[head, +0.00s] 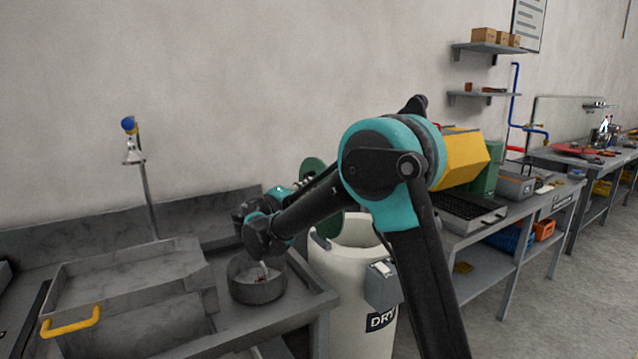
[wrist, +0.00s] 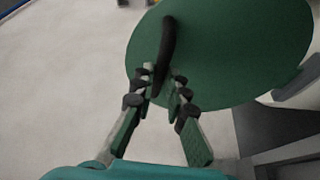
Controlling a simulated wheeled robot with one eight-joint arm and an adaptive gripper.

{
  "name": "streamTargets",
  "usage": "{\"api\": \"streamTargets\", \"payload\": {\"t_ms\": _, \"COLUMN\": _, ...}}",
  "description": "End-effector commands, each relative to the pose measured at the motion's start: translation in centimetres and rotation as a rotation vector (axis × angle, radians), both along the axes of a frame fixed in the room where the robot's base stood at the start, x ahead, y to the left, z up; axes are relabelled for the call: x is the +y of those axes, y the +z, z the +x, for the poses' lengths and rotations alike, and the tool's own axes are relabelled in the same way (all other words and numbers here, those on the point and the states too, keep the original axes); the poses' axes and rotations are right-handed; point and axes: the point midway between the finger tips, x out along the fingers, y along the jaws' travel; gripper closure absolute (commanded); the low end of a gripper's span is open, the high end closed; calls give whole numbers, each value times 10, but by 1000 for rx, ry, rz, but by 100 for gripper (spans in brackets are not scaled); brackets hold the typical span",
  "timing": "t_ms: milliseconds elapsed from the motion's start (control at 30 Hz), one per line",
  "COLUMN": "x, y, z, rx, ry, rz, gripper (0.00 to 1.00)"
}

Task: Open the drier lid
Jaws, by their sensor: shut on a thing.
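The drier (head: 338,268) is a cream-white drum with a partly hidden "DRY" label and a grey box on its side. Its mouth shows open at the top. The round green lid (head: 312,166) stands raised, near upright, at the drum's back left, partly behind my arm. In the wrist view the lid (wrist: 235,55) fills the upper right, with a dark curved bar handle (wrist: 166,45) on its face. My gripper (wrist: 164,88) is shut on the lower end of this handle. In the head view my gripper is mostly hidden by my arm.
A round metal pan (head: 257,288) sits on the grey bench left of the drier. A sink-like tray with a yellow handle (head: 70,322) is farther left. A workbench (head: 490,245) with trays stands close on the right. Open floor lies at lower right.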

Motion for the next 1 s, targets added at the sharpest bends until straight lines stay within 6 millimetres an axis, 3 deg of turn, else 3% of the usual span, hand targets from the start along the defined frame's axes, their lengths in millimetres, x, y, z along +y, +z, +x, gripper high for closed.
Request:
{"api": "streamTargets", "payload": {"t_ms": 200, "x": 10, "y": -8, "z": -8, "rx": 5, "ry": 10, "rz": 3, "gripper": 100}}
{"api": "streamTargets", "payload": {"t_ms": 667, "x": 11, "y": -11, "z": -9, "rx": 9, "ry": 11, "rz": 7, "gripper": 100}}
{"api": "streamTargets", "payload": {"t_ms": 700, "x": 11, "y": -11, "z": -9, "rx": 9, "ry": 10, "rz": 7, "gripper": 86}}
{"api": "streamTargets", "payload": {"t_ms": 867, "x": 11, "y": -10, "z": -9, "rx": 8, "ry": 11, "rz": 5, "gripper": 66}}
{"api": "streamTargets", "payload": {"t_ms": 1000, "x": 12, "y": -9, "z": -9, "rx": 7, "ry": 13, "rz": 4, "gripper": 66}}
